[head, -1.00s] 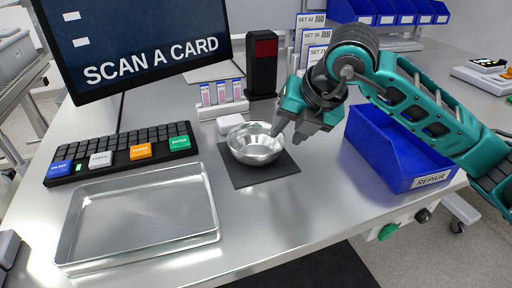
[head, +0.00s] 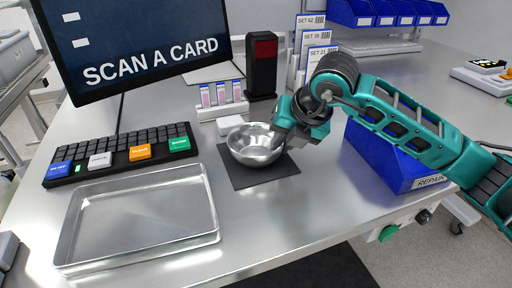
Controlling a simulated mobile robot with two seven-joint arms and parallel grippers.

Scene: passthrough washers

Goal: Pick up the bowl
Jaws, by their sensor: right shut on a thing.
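The shiny metal bowl (head: 254,146) sits on a dark square mat (head: 240,178) in the middle of the table. My right gripper (head: 281,142) reaches in from the right and is shut on the bowl's right rim. Its fingertips are partly hidden by the gripper body and the rim. I cannot see a clear gap between the bowl and the mat. My left gripper is not in view.
A metal tray (head: 140,262) lies at the front left, below a keyboard (head: 110,133). A blue REPAIR bin (head: 395,178) stands right of the mat, partly behind my right arm. A small white block (head: 229,125), vial rack (head: 222,110) and dark post (head: 262,65) stand behind the bowl.

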